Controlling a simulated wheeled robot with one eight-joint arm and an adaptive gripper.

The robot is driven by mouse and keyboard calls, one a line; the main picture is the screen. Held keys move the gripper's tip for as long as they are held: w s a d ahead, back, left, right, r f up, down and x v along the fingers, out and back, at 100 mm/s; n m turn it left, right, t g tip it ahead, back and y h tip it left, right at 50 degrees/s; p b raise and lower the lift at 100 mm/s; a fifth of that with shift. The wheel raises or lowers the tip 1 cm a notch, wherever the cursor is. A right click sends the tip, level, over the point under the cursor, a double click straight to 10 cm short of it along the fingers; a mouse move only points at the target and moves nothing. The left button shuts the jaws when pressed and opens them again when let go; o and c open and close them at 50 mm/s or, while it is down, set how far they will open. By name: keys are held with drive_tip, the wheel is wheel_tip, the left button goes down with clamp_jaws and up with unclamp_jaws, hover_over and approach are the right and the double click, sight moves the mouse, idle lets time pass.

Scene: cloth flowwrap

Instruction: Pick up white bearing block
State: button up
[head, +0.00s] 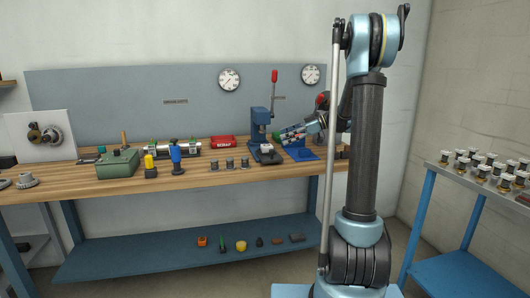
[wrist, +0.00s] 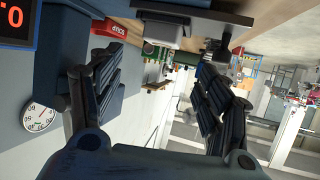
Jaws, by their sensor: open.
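A small whitish block (head: 266,148), likely the white bearing block, sits on the base of the blue arbor press (head: 259,125) on the workbench. My gripper (head: 284,135) is just right of the press, above the bench, pointing left towards it. In the wrist view my gripper (wrist: 157,68) has its two dark fingers wide apart with nothing between them. The gripper is apart from the block.
The press's red-tipped lever (head: 274,76) stands up close to my arm. Three grey cylinders (head: 230,163), a red bin (head: 222,142) and a green box (head: 110,162) are left on the bench. A blue stand (head: 303,153) lies right of the press, below my gripper.

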sight(271, 145)
drive_tip(key=shift+x, duration=3.7)
drive_tip(key=shift+f, duration=0.1)
drive_tip(key=c, duration=1.4)
drive_tip(key=shift+o, duration=0.2)
